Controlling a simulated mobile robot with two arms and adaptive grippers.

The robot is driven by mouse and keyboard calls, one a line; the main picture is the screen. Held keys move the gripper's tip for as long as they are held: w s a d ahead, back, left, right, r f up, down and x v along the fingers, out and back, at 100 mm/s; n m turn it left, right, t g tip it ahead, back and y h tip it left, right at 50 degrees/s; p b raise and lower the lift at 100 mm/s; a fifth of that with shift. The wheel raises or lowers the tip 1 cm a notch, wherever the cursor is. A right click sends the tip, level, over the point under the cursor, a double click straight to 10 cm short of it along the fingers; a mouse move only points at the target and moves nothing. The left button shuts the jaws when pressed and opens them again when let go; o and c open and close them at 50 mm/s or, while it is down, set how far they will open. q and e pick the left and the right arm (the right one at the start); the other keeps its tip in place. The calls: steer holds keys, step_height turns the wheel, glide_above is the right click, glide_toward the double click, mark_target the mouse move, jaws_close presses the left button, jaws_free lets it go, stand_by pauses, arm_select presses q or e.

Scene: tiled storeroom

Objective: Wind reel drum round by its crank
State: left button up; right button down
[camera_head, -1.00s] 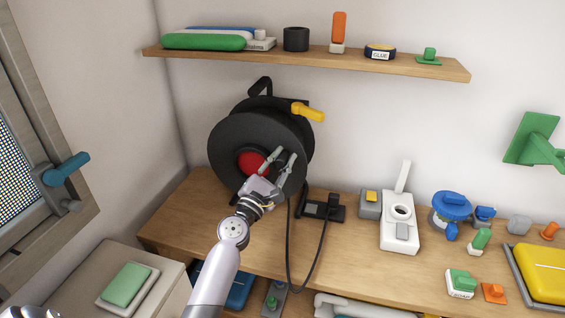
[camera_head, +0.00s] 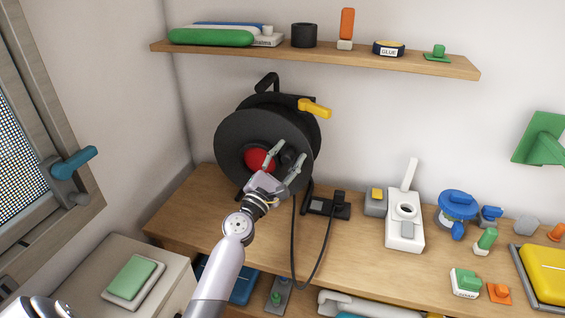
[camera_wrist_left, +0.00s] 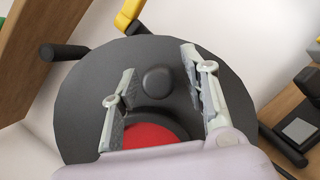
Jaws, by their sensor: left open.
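The reel drum (camera_head: 235,140) is a large black disc with a red hub (camera_head: 256,159), on the bench in the corner. Its black crank knob (camera_head: 289,157) stands out right of the hub. In the left wrist view the round knob (camera_wrist_left: 157,82) shows between the fingers, with a gap on both sides, and the red hub (camera_wrist_left: 150,137) lies below it. My left gripper (camera_head: 289,151) is open, its fingers pointing at the drum face on either side of the knob. It also shows in the left wrist view (camera_wrist_left: 152,80). My right gripper is out of view.
A yellow lever (camera_head: 314,108) sticks out at the reel's upper right. A black cable (camera_head: 327,255) hangs over the bench front from a socket block (camera_head: 326,206). A shelf (camera_head: 320,58) runs above. A white device (camera_head: 404,222) and small parts stand to the right.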

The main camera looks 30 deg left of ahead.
arm_select(q)
steer(key=v, duration=1.2)
steer(key=shift+w, duration=0.1)
